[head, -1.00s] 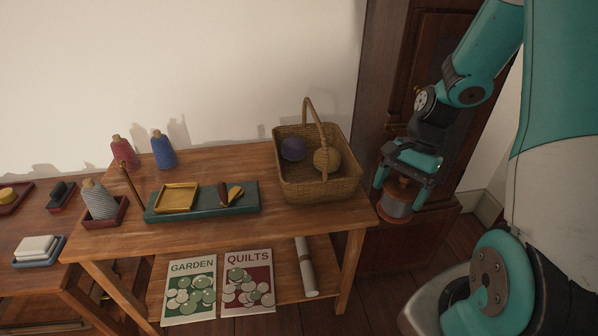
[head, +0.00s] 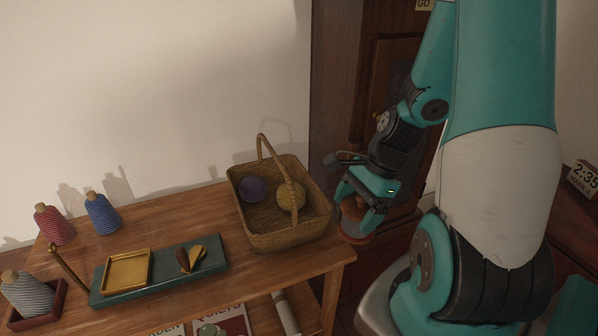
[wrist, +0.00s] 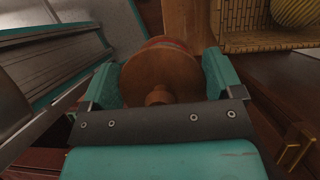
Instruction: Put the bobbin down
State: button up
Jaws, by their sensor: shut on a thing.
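My gripper (head: 362,208) is shut on a wooden bobbin (head: 352,211) at the right end of the wooden table (head: 310,262). In the wrist view the bobbin's round brown end (wrist: 160,78) sits between the two teal fingers, with a little reddish colour beyond it. In the head view the fingers partly hide the bobbin. It is just right of the wicker basket (head: 282,232), by the table's right edge. I cannot tell whether it touches anything below.
The basket holds a purple ball (head: 253,189) and a yellow ball (head: 291,196). A teal tray (head: 160,281) carries a gold frame (head: 127,269). Red (head: 53,225) and blue (head: 102,214) cones stand at the left. Bare tabletop shows behind the tray.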

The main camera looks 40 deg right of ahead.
jog(key=w+a+f, duration=0.1)
jog(key=w+f, duration=0.1)
jog(key=w, duration=0.5)
jog(key=w+a+f+b, duration=0.1)
jog(key=w, duration=0.7)
jog(key=shift+a+f, duration=0.2)
jog(key=shift+f, duration=0.15)
jog(key=shift+f, duration=0.25)
